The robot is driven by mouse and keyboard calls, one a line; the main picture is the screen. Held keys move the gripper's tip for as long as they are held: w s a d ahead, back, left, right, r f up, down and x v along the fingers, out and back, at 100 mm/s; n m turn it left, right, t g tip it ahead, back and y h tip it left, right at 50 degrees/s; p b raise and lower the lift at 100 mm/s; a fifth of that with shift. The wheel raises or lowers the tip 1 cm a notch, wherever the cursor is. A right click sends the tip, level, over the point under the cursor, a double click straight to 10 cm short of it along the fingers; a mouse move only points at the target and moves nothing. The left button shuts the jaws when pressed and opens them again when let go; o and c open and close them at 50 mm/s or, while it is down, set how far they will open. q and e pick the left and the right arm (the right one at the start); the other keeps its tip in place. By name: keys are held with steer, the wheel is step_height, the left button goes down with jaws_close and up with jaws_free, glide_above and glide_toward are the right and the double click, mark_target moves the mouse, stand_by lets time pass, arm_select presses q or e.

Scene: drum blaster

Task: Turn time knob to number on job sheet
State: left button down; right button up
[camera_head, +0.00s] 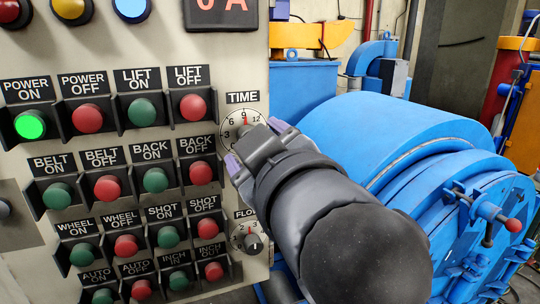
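The time knob's round white dial (228,125) is on the control panel under a TIME label. No job sheet is in view. My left gripper is not in view.
Rows of red and green buttons (109,187) fill the panel left of the dial; the POWER ON button (29,125) is lit green. A FLOW-type knob (253,242) sits below my gripper. A large blue drum machine (390,130) stands right of the panel.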

steer(key=b+v, duration=0.8)
